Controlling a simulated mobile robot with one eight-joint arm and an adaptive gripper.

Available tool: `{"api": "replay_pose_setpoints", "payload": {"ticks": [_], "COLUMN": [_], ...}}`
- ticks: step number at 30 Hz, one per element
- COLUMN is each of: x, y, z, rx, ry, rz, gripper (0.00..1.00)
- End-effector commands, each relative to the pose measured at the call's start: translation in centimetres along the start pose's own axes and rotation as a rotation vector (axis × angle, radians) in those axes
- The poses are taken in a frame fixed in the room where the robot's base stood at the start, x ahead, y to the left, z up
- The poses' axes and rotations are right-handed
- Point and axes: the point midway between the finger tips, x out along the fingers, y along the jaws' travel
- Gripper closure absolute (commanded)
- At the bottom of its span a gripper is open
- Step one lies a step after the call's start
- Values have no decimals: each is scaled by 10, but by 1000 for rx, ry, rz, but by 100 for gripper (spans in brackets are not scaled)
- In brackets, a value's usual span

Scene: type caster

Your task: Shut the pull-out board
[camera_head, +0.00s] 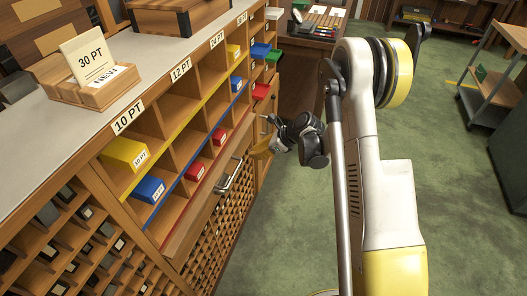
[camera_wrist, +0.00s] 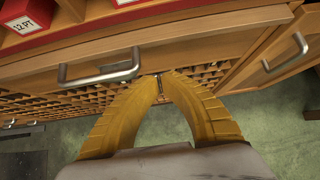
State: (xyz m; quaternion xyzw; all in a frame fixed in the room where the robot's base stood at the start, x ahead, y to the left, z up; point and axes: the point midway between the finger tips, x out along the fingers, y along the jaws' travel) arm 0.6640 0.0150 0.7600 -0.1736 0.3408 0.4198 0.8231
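A wooden board front with a metal bar handle (camera_head: 228,178) runs below the cubbies of the type cabinet. In the wrist view, a board front (camera_wrist: 200,45) with a bar handle (camera_wrist: 100,72) spans the upper part. How far either board sticks out is hard to tell. My gripper (camera_head: 254,153) is beside the cabinet face, beyond the near handle. In the wrist view, its yellow fingertips (camera_wrist: 160,77) meet just below the board's lower edge, right of the handle, with nothing visible held.
Cubbies above hold yellow (camera_head: 124,153), blue (camera_head: 149,189) and red (camera_head: 194,170) boxes. Several farther boxes, including a red one (camera_head: 261,91), stick out. Small-slot lattice (camera_head: 205,262) lies below. Green floor (camera_head: 290,235) is open to the right; a shelf cart (camera_head: 490,90) stands far right.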

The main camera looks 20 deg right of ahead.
Motion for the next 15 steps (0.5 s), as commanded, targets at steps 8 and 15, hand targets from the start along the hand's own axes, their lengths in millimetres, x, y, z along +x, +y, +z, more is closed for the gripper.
{"api": "replay_pose_setpoints", "payload": {"ticks": [8, 15], "x": [42, 49], "y": [0, 0], "z": [17, 28], "rx": [-2, 0], "ry": [0, 1], "rz": [1, 0], "gripper": [100, 100]}}
